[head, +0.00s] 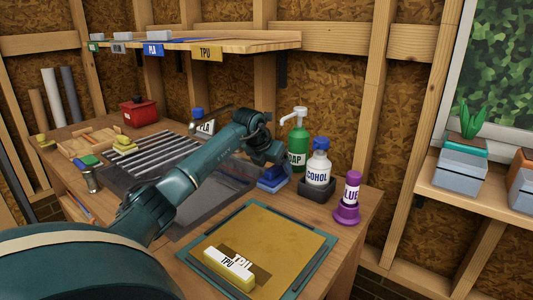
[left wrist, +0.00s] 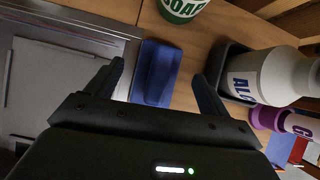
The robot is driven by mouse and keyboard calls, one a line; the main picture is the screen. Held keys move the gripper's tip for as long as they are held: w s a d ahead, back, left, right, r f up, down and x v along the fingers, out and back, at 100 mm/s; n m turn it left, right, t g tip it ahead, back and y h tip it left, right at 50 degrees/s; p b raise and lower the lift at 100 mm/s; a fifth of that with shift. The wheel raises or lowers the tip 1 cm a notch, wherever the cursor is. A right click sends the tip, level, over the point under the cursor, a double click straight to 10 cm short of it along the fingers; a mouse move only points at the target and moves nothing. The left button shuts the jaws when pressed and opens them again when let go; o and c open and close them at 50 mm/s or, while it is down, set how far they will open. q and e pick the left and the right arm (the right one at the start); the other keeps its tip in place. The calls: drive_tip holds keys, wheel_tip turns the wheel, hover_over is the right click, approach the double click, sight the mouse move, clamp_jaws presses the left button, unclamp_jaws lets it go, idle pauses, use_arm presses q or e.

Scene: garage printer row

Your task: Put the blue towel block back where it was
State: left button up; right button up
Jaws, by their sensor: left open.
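The blue towel block (head: 271,184) rests on the wooden bench, beside the right edge of the metal basin and in front of the green soap bottle. In the left wrist view the blue block (left wrist: 157,72) lies between my open fingers, with a gap on both sides. My left gripper (head: 272,166) is over the block, pointing down, and partly hides it in the head view. In the left wrist view my left gripper (left wrist: 158,70) is open and holds nothing. My right gripper is not in view.
The soap bottle (head: 299,142), alcohol bottle (head: 319,168) in a black holder (head: 316,190) and purple bottle (head: 349,193) stand close to the right. A mat (head: 285,235) with a yellow and white TPU block (head: 229,268) lies in front. A shelf (head: 230,44) hangs behind.

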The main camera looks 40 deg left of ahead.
use_arm(q)
drive_tip(key=v, duration=0.8)
drive_tip(key=shift+r, duration=0.15)
